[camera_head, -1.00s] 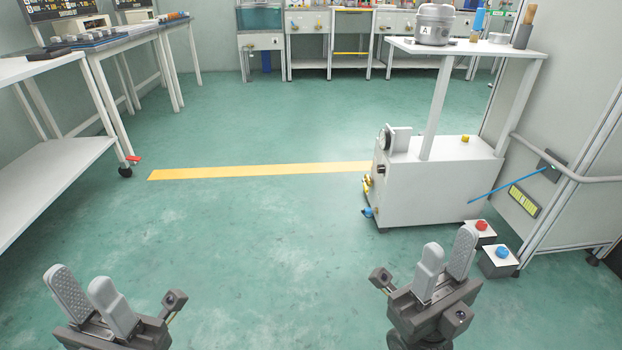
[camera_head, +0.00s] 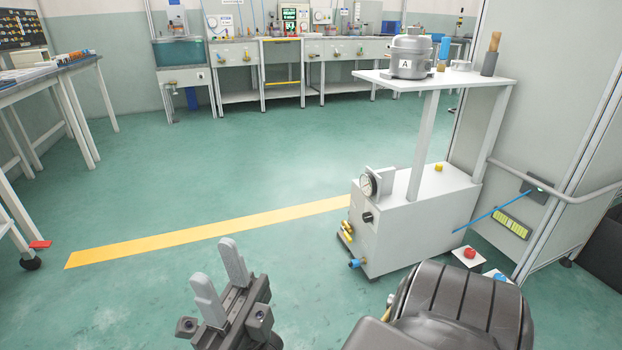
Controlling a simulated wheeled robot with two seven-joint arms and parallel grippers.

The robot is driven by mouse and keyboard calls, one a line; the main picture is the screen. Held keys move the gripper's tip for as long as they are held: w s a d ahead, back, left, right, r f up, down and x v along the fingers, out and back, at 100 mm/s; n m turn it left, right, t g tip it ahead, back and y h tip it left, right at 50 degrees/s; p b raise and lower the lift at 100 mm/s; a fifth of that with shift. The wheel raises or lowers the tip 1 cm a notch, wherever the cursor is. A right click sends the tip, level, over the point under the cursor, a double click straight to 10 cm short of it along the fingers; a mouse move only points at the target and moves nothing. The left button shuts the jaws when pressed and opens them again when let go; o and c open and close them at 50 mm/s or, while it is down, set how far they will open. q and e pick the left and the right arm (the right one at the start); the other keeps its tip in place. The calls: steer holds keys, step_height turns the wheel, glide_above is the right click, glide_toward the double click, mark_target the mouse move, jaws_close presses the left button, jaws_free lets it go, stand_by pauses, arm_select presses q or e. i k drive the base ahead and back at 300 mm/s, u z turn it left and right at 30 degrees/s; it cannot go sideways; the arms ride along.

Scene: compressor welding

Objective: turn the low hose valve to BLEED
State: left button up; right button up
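A white wheeled unit (camera_head: 415,235) stands right of centre. It has a round gauge (camera_head: 369,186), a black knob (camera_head: 367,217), small yellow fittings (camera_head: 347,232) and a blue fitting (camera_head: 355,263) low on its left side. I cannot tell which of these is the low hose valve, and no BLEED marking is readable. My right gripper (camera_head: 216,262) is at the bottom, left of the unit and well apart from it; its grey fingers are apart with nothing between. My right arm covers the lower right. My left gripper is out of view.
A grey pot marked A (camera_head: 411,57) stands on the unit's shelf. Red (camera_head: 470,252) and blue buttons sit on boxes beside the unit, partly behind my arm. A wall with a rail (camera_head: 570,195) bounds the right. The floor around the yellow strip (camera_head: 200,236) is clear.

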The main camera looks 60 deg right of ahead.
mark_target(347, 236)
steer(key=z, duration=0.15)
steer(key=i, duration=1)
steer(key=z, duration=1)
steer(key=i, duration=0.65)
steer(key=z, duration=0.55)
